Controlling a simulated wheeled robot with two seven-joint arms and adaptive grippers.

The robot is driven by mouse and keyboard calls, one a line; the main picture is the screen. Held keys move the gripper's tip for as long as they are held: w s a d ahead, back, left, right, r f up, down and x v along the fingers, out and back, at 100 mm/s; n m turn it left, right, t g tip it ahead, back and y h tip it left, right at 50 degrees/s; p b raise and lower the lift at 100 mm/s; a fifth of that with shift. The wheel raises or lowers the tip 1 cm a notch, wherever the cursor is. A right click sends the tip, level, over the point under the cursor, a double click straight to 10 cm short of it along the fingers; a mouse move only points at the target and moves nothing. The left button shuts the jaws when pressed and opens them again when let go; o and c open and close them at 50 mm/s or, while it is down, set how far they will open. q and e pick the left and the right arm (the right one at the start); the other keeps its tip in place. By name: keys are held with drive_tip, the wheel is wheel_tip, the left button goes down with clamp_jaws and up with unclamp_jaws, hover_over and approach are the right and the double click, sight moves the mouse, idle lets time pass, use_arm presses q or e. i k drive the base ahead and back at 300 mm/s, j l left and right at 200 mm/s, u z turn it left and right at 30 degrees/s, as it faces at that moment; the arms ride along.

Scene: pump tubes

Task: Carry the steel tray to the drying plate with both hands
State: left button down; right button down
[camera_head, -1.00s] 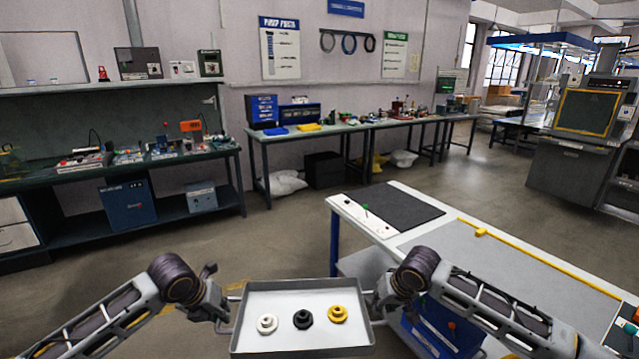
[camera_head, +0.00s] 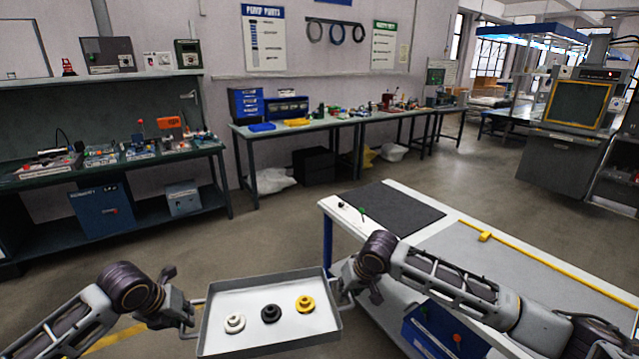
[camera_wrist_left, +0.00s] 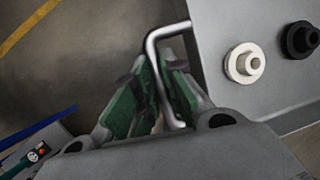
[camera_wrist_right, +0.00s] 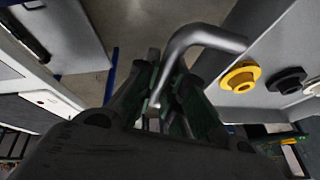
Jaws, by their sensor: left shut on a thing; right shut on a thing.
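The steel tray (camera_head: 262,340) hangs in the air between my two arms, low in the head view. It carries a white fitting (camera_head: 235,323), a black fitting (camera_head: 271,313) and a yellow fitting (camera_head: 304,305) in a row. My left gripper (camera_wrist_left: 158,95) is shut on the tray's left handle (camera_wrist_left: 150,42). My right gripper (camera_wrist_right: 165,95) is shut on the right handle (camera_wrist_right: 205,38). The tray's right side stands a little higher in the picture than its left. The dark grey plate (camera_head: 392,207), perhaps the drying plate, lies on the white table to the tray's right.
The white table (camera_head: 455,222) has a yellow strip (camera_head: 520,257) along its top, and its near left corner is close to my right arm. A blue box (camera_head: 430,335) sits below it. Workbenches (camera_head: 110,168) line the back wall. The floor (camera_head: 275,228) between is open.

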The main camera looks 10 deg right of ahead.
sight(389, 205)
drive_tip(key=i+u, duration=0.35)
drive_tip(key=i, duration=1.35)
drive_tip(key=i+z, duration=1.05)
drive_tip(key=z, duration=0.2)
drive_tip(key=i+z, duration=0.3)
drive_tip(key=z, duration=0.15)
